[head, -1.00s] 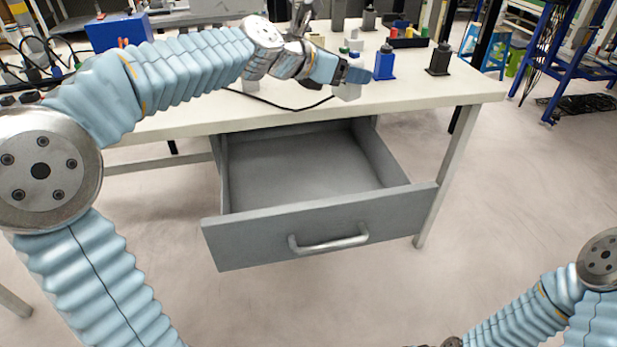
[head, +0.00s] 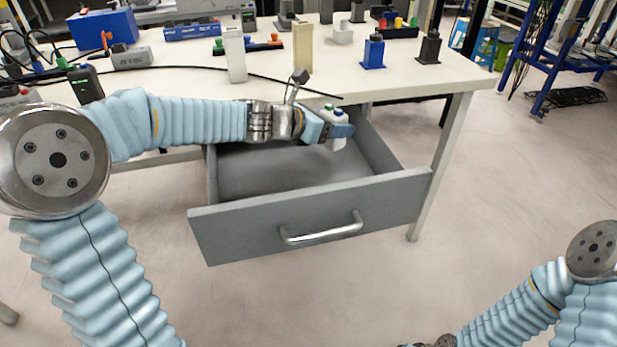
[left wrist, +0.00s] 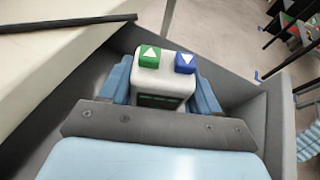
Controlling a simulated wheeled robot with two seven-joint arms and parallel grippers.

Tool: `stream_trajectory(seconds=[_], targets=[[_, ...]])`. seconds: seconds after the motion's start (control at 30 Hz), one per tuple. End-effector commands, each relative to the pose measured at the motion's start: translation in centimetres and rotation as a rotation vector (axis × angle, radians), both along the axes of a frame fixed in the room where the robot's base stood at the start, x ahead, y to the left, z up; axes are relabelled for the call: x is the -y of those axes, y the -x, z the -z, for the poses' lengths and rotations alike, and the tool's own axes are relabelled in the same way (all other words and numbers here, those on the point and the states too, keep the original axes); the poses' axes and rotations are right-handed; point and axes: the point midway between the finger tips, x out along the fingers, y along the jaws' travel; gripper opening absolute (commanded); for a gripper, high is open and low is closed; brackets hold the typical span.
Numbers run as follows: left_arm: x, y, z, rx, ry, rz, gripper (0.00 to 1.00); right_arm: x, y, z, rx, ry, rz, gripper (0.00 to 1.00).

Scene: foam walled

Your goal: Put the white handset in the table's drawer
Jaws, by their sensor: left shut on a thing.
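The white handset (head: 337,143) has a green and a blue button with white arrows, clear in the left wrist view (left wrist: 163,84). My left gripper (head: 338,129) is shut on it, one blue finger on each side. The grey drawer (head: 400,200) of the table (head: 440,78) is pulled open and looks empty where it shows. The handset is over the back right part of the drawer, near the table's front edge. My arm and gripper hide part of the drawer's inside.
A black cable (head: 205,68) crosses the tabletop to its front edge. A blue block (head: 374,50), a dark block (head: 430,46), a white upright block (head: 235,55) and a beige one (head: 303,46) stand on the table. The drawer's side walls flank the handset.

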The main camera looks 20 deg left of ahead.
Motion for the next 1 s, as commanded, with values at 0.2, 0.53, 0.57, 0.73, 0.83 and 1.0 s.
stream_trajectory(seconds=[0.2, 0.53, 0.57, 0.73, 0.83, 1.0], targets=[[0.0, 0.0, 4.7, -0.002, 0.001, 0.001, 0.27, 0.5, -0.2, 3.1, 0.003, 0.008, 0.01, 0.43], [0.0, 0.0, 8.8, -0.002, 0.001, 0.001, 0.27, 1.3, -0.5, 5.4, 0.01, 0.021, 0.024, 0.43], [0.0, 0.0, 8.8, -0.001, 0.001, 0.001, 0.27, 1.4, -0.5, 5.4, 0.01, 0.021, 0.025, 0.43], [0.0, 0.0, 8.6, 0.0, 0.0, 0.001, 0.27, 1.4, -0.6, 5.2, 0.011, 0.022, 0.026, 0.43], [0.0, 0.0, 8.7, 0.0, 0.0, 0.001, 0.27, 1.4, -0.6, 5.3, 0.011, 0.022, 0.026, 0.43], [0.0, 0.0, 8.9, 0.0, 0.0, 0.0, 0.75, 1.4, -0.6, 5.4, 0.011, 0.022, 0.027, 0.43]])
